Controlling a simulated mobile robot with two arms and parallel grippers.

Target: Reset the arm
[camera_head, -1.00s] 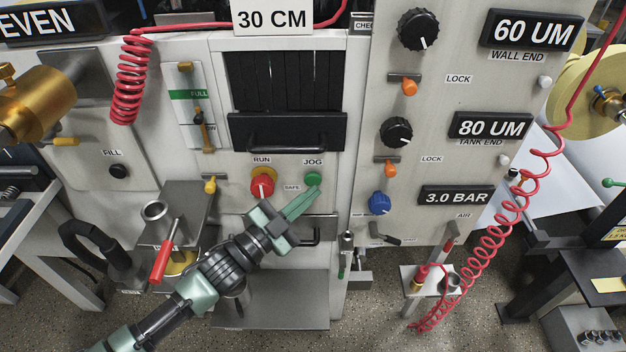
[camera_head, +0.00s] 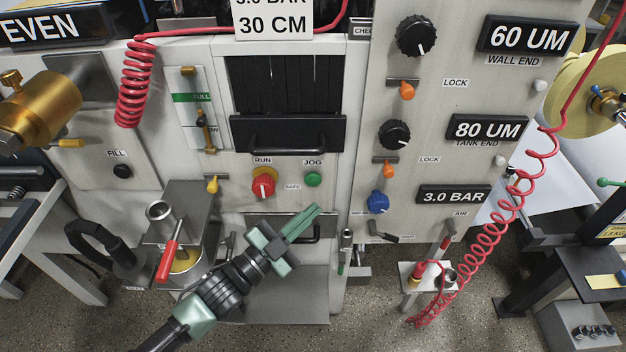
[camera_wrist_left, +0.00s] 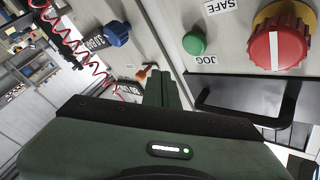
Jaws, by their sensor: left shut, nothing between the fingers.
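My left gripper (camera_head: 304,224) is shut and empty, its green fingers held together. In the head view it hangs in front of the machine's lower panel, below the green JOG button (camera_head: 313,179) and the red RUN knob (camera_head: 263,185). The fingers stand apart from the JOG button and overlap the black handle of the lower drawer in the picture. In the left wrist view the closed fingers (camera_wrist_left: 164,88) point up, the JOG button (camera_wrist_left: 194,44) is just above right of them, and the red knob (camera_wrist_left: 279,48) is at upper right. My right gripper is not in view.
The right panel carries black dials (camera_head: 415,33), a blue knob (camera_head: 377,202) and orange lock levers. A red coiled hose (camera_head: 490,236) hangs at right. A red-handled tool (camera_head: 168,259) and a metal cup stand at left. Open floor lies below the machine.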

